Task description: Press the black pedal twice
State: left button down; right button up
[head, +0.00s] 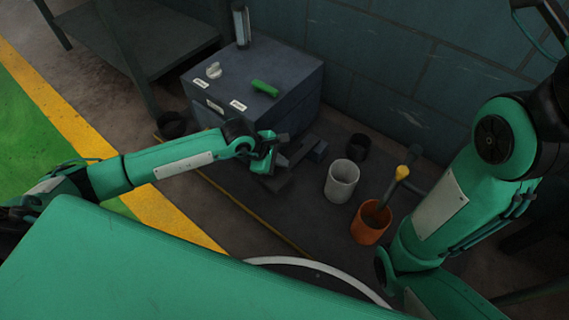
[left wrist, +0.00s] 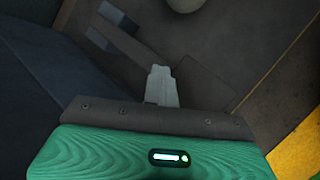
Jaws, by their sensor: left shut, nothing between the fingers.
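My left gripper (head: 266,158) is shut and empty, low beside the right front of the grey box. A black, flat pedal-like piece (head: 302,150) lies on the dark floor mat just right of the gripper, partly hidden by it. In the left wrist view the closed pale fingertips (left wrist: 161,85) point at dark flat parts (left wrist: 204,84) close by. I cannot tell whether the fingers touch them or whether the pedal is pressed. My right arm stands at the right of the head view; its gripper is not clearly shown.
The grey box (head: 293,85) carries a green handle (head: 265,88), a white knob (head: 214,71) and labels. A white cup (head: 341,181), a dark cup (head: 358,147) and an orange pot (head: 371,226) holding a yellow-tipped tool stand to the right. Another dark cup (head: 171,125) stands left of the box.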

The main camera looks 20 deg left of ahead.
aim_at(276, 171)
pick_arm(q)
jog(key=shift+s+a+f+b, duration=0.15)
jog(key=shift+f+b, duration=0.25)
jog(key=shift+f, duration=0.5)
dwell(0.3)
jog(key=shift+s+f+b, duration=0.25)
jog(key=shift+f+b, duration=0.05)
jog(key=shift+f, duration=0.35)
jog(key=shift+s+f+b, duration=0.2)
jog(key=shift+f+b, duration=0.05)
jog(key=shift+f, duration=0.35)
dwell(0.9)
jog(key=shift+r, duration=0.1)
jog(key=shift+w+r+p, duration=0.15)
jog(key=shift+r+p, duration=0.95)
jog(key=shift+r, duration=0.15)
jog(key=shift+w+r+p, duration=0.2)
jog(key=shift+r+p, duration=0.45)
jog(key=shift+r, duration=0.25)
jog(key=shift+w+r+p, duration=0.15)
jog(key=shift+r+p, duration=0.5)
jog(key=shift+r, duration=0.25)
jog(key=shift+w+r, duration=0.1)
jog(key=shift+r, duration=0.05)
jog(key=shift+w+d+r, duration=0.1)
jog(key=shift+d, duration=0.1)
